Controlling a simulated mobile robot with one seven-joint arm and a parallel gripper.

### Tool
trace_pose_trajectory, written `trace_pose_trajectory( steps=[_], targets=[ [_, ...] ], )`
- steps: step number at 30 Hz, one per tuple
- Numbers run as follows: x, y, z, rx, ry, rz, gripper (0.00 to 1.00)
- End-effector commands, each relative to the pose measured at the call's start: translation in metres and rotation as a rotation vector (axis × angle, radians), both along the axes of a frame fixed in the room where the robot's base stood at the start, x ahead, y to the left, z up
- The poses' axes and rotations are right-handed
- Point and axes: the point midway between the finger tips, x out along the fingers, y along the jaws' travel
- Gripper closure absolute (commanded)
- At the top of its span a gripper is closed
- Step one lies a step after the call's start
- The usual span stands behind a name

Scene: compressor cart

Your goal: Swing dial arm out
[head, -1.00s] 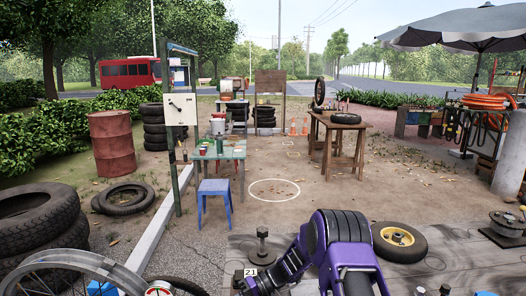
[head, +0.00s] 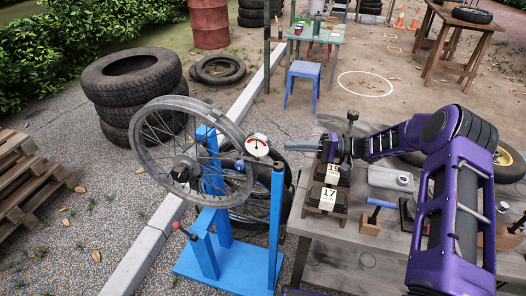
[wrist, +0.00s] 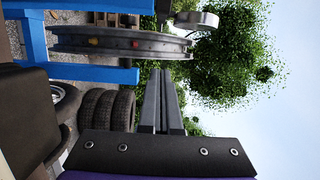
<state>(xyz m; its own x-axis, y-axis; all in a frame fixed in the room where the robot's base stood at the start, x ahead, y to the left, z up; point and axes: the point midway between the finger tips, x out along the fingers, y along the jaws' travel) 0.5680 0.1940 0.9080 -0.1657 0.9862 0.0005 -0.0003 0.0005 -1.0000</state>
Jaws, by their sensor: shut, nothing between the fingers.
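The round white dial (head: 257,145) with a red mark sits at the right edge of the spoked wheel (head: 186,150), which is mounted on a blue stand (head: 275,225). The arm carrying the dial is mostly hidden or too small to make out. My gripper (head: 288,147) is shut and empty, pointing left with its fingertips just right of the dial. I cannot tell whether they touch it. In the wrist view the shut fingers (wrist: 161,74) point at the wheel rim (wrist: 120,42), and a grey disc (wrist: 197,20), apparently the dial, lies beyond and right of the tips.
Stacked tyres (head: 133,95) and pallets (head: 30,185) are at left. A kerb (head: 150,240) runs behind the stand.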

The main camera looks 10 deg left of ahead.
Motion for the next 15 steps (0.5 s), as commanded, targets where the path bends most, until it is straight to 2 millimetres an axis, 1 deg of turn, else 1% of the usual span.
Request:
trace_pose_trajectory(
  steps=[5, 15],
  targets=[
    [-0.004, 0.021, 0.001, 0.0, 0.001, 0.003, 1.0],
    [-0.017, 0.093, 0.001, 0.0, 0.0, 0.004, 1.0]
  ],
)
